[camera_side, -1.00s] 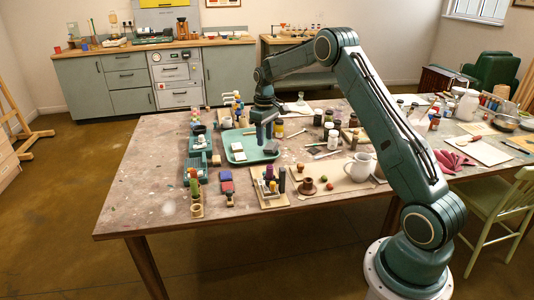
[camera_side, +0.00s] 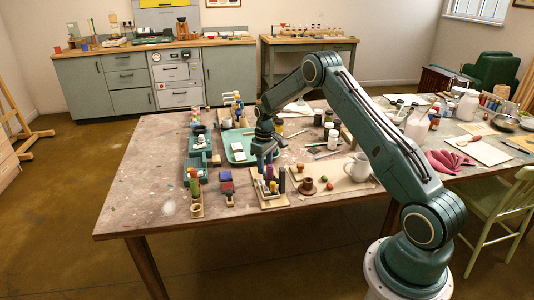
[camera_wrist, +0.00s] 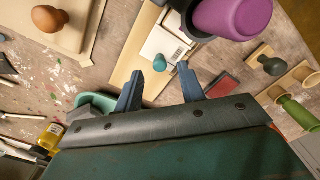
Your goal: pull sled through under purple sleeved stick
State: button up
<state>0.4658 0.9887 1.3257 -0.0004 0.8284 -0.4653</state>
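A purple-sleeved stick (camera_side: 269,172) stands upright on a wooden board (camera_side: 274,203) near the front of the table. In the wrist view its purple sleeve (camera_wrist: 232,18) is large at the top right. A white block with a barcode label (camera_wrist: 165,42) lies on the board beside it, with a small blue knob (camera_wrist: 159,62) at its near end. I cannot tell for certain which part is the sled. My gripper (camera_side: 264,154) is above the back of this board. In the wrist view its two fingers (camera_wrist: 160,86) are apart, with nothing held between them.
A teal tray (camera_side: 236,160) is just left of and behind my gripper. A red block (camera_wrist: 225,85) and a green stick (camera_wrist: 300,110) are to the right in the wrist view. The table's front left is clear.

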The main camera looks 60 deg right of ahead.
jog(key=shift+f, duration=1.1)
grip_shut()
